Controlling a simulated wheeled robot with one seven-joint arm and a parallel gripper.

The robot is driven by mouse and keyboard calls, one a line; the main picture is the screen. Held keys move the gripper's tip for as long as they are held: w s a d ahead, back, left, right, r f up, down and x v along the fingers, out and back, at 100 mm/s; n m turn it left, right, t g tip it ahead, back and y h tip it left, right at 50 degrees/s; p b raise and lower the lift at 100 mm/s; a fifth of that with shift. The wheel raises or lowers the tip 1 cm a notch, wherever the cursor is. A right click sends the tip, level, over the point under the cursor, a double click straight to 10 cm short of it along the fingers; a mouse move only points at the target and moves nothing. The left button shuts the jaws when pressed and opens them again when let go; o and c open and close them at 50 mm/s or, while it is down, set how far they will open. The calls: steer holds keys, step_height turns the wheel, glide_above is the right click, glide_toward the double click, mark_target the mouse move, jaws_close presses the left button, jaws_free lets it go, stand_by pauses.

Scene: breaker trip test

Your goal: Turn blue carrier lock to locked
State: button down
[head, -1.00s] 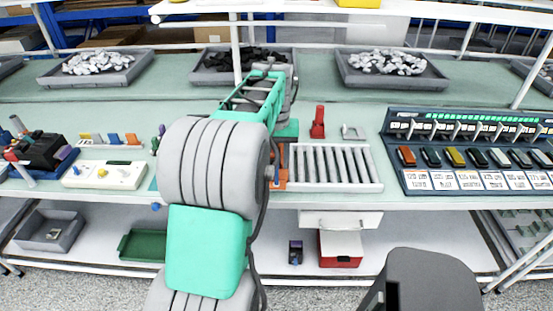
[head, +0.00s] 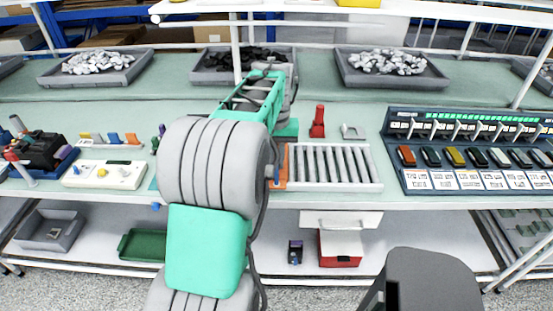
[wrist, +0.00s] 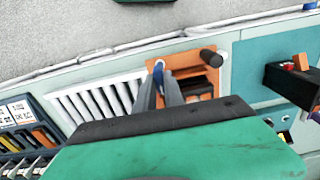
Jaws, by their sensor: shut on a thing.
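In the wrist view, an orange carrier (wrist: 191,84) lies on the bench with a dark slot and a black knob. The blue carrier lock (wrist: 158,69) is at its left edge, seen as a small blue lever. My gripper (wrist: 160,82) points down at it, with its two grey fingers close around the blue lever. The lever's lower part is hidden between the fingers. In the head view, only an orange edge of the carrier (head: 282,168) shows beside my arm. My gripper is hidden there.
A roller rack (head: 333,164) adjoins the carrier on the right. A red upright piece (head: 317,121) stands behind it. A breaker panel (head: 470,150) is farther right, and a white board (head: 104,175) lies left.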

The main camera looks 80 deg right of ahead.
steer(key=m+p, duration=0.1)
steer(key=m, duration=0.3)
steer(key=shift+r, duration=0.1)
steer(key=m, duration=0.5)
steer(key=shift+p, duration=0.3)
steer(key=m, duration=0.4)
steer(key=shift+m, duration=0.3)
steer(key=shift+m+p, duration=0.4)
steer(key=shift+m, duration=1.7)
steer(key=shift+d, duration=0.1)
steer(key=c, duration=1.4)
jaws_free()
steer(key=shift+c, duration=0.2)
